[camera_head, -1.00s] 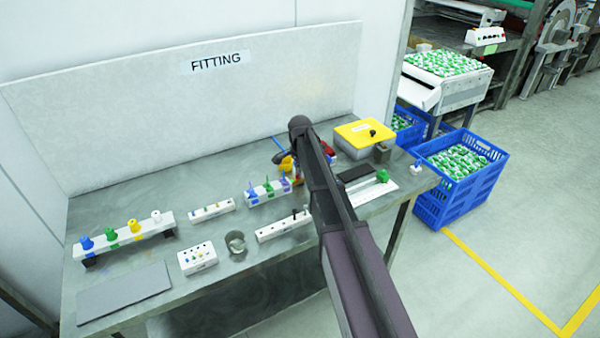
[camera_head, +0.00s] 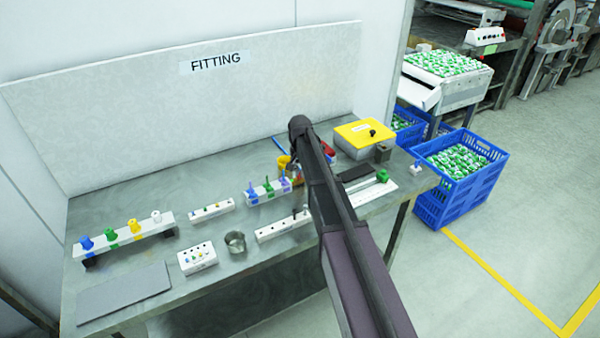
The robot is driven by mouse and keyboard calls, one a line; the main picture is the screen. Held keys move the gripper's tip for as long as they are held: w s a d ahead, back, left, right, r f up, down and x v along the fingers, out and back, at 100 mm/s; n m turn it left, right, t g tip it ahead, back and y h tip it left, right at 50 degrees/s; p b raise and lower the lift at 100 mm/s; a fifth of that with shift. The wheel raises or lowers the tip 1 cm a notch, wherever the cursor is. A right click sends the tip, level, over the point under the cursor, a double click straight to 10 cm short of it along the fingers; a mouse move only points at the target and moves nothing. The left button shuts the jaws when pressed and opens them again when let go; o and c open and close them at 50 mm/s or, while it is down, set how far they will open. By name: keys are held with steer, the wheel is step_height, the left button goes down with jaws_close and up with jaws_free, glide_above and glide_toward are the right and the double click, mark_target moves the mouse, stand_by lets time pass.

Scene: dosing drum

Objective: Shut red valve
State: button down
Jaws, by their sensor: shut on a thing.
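A small patch of red (camera_head: 328,150) shows on the bench just right of my arm, below the yellow-lidded box. It may be part of the red valve, but the arm covers most of that spot. My gripper (camera_head: 297,172) is mostly hidden behind my arm, low over the back middle of the bench. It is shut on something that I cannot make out. A yellow piece (camera_head: 283,162) shows just left of it. Whether the gripper touches the red part is hidden.
A rack with blue and green fittings (camera_head: 267,191) stands left of the gripper. The yellow-lidded box (camera_head: 365,133) is to the right. A metal cup (camera_head: 235,242), a white block (camera_head: 197,258) and a grey mat (camera_head: 123,293) lie toward the front left.

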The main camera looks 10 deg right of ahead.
stand_by(0.4)
steer(key=c, duration=0.8)
jaws_free()
steer(key=shift+m, duration=0.4)
